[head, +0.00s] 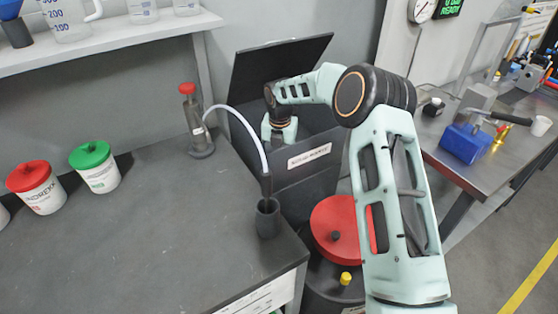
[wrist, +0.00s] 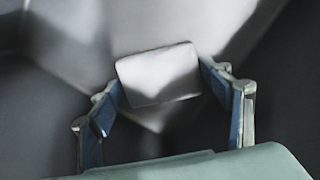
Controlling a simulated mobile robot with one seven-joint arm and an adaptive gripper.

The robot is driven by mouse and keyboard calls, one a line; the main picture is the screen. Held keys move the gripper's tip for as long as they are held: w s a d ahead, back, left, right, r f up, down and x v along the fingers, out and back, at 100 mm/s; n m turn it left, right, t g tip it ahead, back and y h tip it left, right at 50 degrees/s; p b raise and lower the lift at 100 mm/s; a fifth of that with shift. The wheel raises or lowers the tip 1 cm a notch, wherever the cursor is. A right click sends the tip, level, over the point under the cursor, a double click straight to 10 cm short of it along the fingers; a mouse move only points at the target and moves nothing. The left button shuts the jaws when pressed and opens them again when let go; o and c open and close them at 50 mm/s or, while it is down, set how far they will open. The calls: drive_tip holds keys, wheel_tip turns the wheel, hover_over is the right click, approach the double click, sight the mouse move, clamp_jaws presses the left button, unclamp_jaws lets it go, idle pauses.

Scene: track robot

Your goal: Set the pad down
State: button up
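The pad (wrist: 158,75) is a pale, square-looking piece seen between and beyond the fingertips in the wrist view. My gripper (wrist: 160,82) has its two blue-lined fingers spread wide, one on each side of the pad. Whether the pad's edges touch the fingertips, or what it rests on, I cannot tell. In the head view my gripper's teal body (head: 279,130) points down into the open dark bin (head: 305,185); its fingers and the pad are hidden there. The bin's lid (head: 280,65) stands raised behind.
A bench (head: 130,240) at the left holds red- and green-lidded tubs (head: 95,168), a red-topped bottle (head: 200,125) and a dark cup (head: 267,218) with a tube. A red-lidded drum (head: 335,228) stands before the bin. A metal table (head: 480,170) is at right.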

drive_tip(key=shift+o, duration=1.1)
wheel_tip(320, 180, up, 12)
drive_tip(key=s, duration=0.1)
drive_tip(key=shift+s+d+p, duration=0.15)
drive_tip(key=shift+s+p, duration=0.1)
drive_tip(key=shift+p, duration=0.15)
drive_tip(key=shift+r, duration=0.1)
